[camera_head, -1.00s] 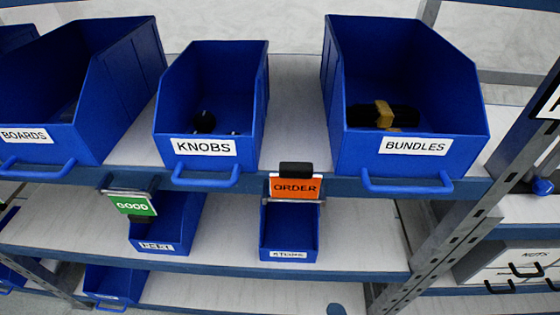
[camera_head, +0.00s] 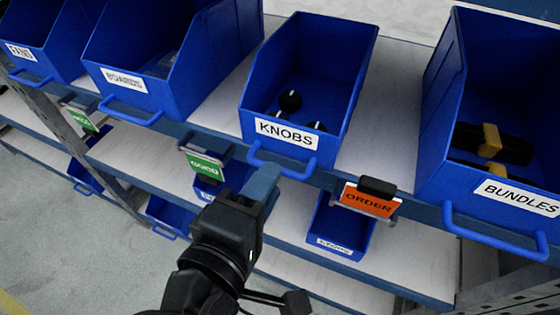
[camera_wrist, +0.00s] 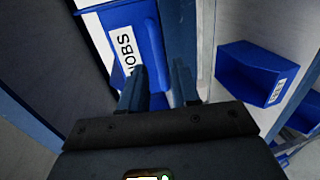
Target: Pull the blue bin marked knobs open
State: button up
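The blue knobs bin (camera_head: 345,75) stands on the upper shelf with a white KNOBS label on its front and several dark knobs inside. Its blue handle (camera_head: 283,166) sticks out below the label. The bin's labelled front also shows at the upper left of the wrist view (camera_wrist: 130,50). My gripper (camera_head: 264,182) is just below and left of the handle in the head view. In the wrist view its two blue fingers (camera_wrist: 158,85) are apart, so it is open. I cannot tell whether the handle lies between them.
An orange ORDER tag (camera_head: 369,200) hangs on the shelf edge right of my gripper, and a green GOOD tag (camera_head: 204,165) left of it. The boards bin (camera_head: 205,60) and bundles bin (camera_head: 455,120) flank the knobs bin. A small bin (camera_head: 341,225) sits on the lower shelf.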

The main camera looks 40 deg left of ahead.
jog(key=shift+x, duration=2.2)
grip_shut()
